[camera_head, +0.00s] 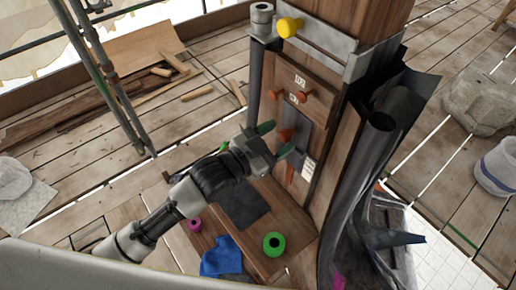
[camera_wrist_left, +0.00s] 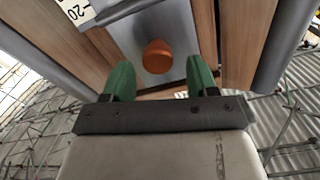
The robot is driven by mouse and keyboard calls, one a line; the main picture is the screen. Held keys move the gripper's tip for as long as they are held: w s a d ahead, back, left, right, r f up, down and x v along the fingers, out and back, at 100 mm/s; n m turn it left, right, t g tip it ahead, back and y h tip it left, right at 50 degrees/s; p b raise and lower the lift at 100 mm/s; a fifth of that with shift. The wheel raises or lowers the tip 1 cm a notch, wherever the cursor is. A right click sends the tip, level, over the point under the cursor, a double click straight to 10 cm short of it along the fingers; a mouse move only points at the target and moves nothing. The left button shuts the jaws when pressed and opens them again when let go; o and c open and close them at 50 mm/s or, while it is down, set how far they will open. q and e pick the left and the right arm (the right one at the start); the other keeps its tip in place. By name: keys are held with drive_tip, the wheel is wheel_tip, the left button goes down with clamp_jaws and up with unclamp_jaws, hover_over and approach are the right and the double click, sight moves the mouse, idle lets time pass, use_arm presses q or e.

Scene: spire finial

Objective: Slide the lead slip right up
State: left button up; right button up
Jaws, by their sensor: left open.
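The lead slip (camera_head: 298,119) is a grey plate set upright in the face of the wooden post (camera_head: 355,15), with an orange knob (camera_head: 285,135) on it. In the left wrist view the slip (camera_wrist_left: 140,25) shows between wooden strips, its orange knob (camera_wrist_left: 157,56) standing out. My left gripper (camera_head: 277,139) is open, its green fingers at the knob. In the wrist view the open fingers (camera_wrist_left: 160,78) lie to either side of and below the knob; I see no contact. My right gripper is not in view.
A dark sheet (camera_head: 385,130) hangs along the post's right side. A green roll (camera_head: 273,244) and blue cloth (camera_head: 221,257) lie below.

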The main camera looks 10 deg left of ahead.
use_arm(q)
drive_tip(key=b+v, duration=0.2)
drive_tip(key=v, duration=0.6)
